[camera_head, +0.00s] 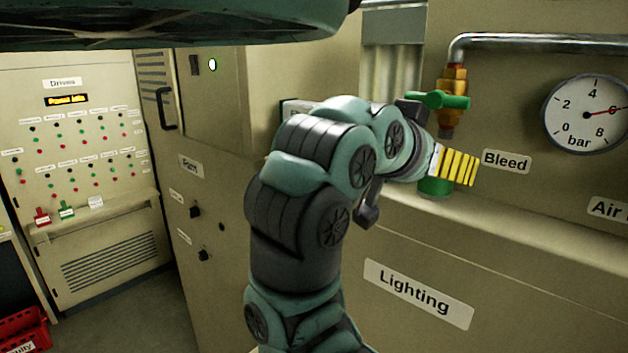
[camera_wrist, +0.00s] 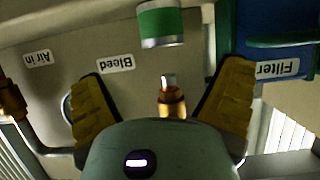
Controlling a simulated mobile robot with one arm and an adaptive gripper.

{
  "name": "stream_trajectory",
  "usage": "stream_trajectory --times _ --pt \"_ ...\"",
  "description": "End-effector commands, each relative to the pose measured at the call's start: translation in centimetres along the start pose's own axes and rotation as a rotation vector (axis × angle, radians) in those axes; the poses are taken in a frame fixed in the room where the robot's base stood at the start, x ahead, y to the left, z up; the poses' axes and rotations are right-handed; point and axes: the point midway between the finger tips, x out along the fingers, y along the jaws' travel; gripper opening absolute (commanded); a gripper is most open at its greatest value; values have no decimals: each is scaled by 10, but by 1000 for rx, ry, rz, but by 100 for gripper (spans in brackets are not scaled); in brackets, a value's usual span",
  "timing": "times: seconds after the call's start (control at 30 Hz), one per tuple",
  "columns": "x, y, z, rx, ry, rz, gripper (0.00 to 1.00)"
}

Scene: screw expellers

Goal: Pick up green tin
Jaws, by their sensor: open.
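The green tin (camera_head: 436,187) stands on the ledge under the bleed valve, partly hidden behind my gripper in the head view. In the wrist view, which is upside down, the tin (camera_wrist: 161,24) shows as a green band with pale metal ends, beyond the yellow fingers and roughly centred between them. My gripper (camera_head: 460,166) is beside the valve outlet, above the tin. In the wrist view its fingers (camera_wrist: 163,78) are wide apart with nothing gripped. The brass bleed valve (camera_head: 451,95) with a green handle hangs above the tin; its outlet (camera_wrist: 170,97) shows between the fingers.
A metal pipe (camera_head: 540,42) and a pressure gauge (camera_head: 588,113) are right of the valve. The ledge right of the tin is clear. A control panel (camera_head: 80,140) stands far left.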

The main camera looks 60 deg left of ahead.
Motion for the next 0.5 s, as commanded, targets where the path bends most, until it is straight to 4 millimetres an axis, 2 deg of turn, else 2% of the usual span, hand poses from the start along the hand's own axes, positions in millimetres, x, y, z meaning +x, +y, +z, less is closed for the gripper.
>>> stream_trajectory --times 0.1,0.37,0.5 --pt "18 2 1 0 0 6 93" --pt "32 0 0 0 0 3 93" --pt "45 0 1 1 0 6 93"
